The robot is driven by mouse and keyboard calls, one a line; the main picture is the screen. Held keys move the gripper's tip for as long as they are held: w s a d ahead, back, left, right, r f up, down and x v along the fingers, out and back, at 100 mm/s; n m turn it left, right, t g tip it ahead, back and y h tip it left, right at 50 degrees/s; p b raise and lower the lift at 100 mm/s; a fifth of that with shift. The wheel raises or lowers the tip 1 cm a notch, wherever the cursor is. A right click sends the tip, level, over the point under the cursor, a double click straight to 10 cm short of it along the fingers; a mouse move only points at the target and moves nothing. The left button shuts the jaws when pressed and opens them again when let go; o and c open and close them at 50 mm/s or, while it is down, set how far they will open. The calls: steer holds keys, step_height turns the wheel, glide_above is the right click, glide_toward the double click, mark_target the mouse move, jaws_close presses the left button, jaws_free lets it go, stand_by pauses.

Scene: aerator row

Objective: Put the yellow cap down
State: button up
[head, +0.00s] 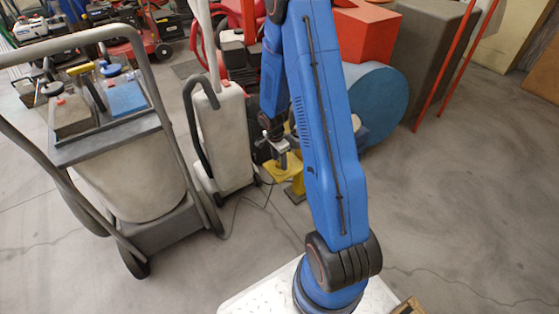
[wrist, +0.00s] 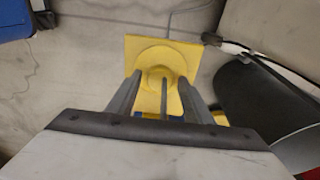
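The yellow cap (wrist: 152,50) shows in the wrist view as a square plate with a round raised middle. My gripper (wrist: 160,77) has one finger on each side of the round part, and the fingertips seem to touch its edges. A thin grey upright bar shows between the fingers. In the head view my gripper (head: 282,153) points down at the yellow cap (head: 281,173), left of my blue arm. Another yellow piece (head: 297,189) shows just below it, partly hidden by the arm. The gap under the cap cannot be judged.
A grey wheeled cart (head: 135,185) stands at the left, with a pale upright machine (head: 222,135) beside it. A blue drum (head: 380,103) and a red box (head: 365,35) stand behind my arm. A dark cable lies near the gripper. The floor at right is clear.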

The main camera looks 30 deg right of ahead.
stand_by(0.3)
step_height(320, 180, up, 13)
steer(key=a, duration=0.2)
step_height(320, 180, up, 10)
steer(key=n+t, duration=0.1)
steer(key=n, duration=0.3)
glide_above(277, 164)
steer(key=s+a, duration=0.4)
steer(key=s+a+r+n+t, duration=0.1)
steer(key=s+a+r+n, duration=0.2)
steer(key=s+r, duration=0.3)
steer(key=s+a+r+n+t+y, duration=0.1)
steer(key=s+a+r+n, duration=0.2)
steer(key=s+r+n, duration=0.3)
steer(key=s+a+r+n+t, duration=0.1)
steer(key=s+a+r+n, duration=0.3)
steer(key=s, duration=1)
steer(key=shift+r+n+t, duration=0.3)
steer(key=shift+r+t, duration=0.1)
steer(key=shift+r, duration=0.5)
steer(key=shift+a, duration=0.1)
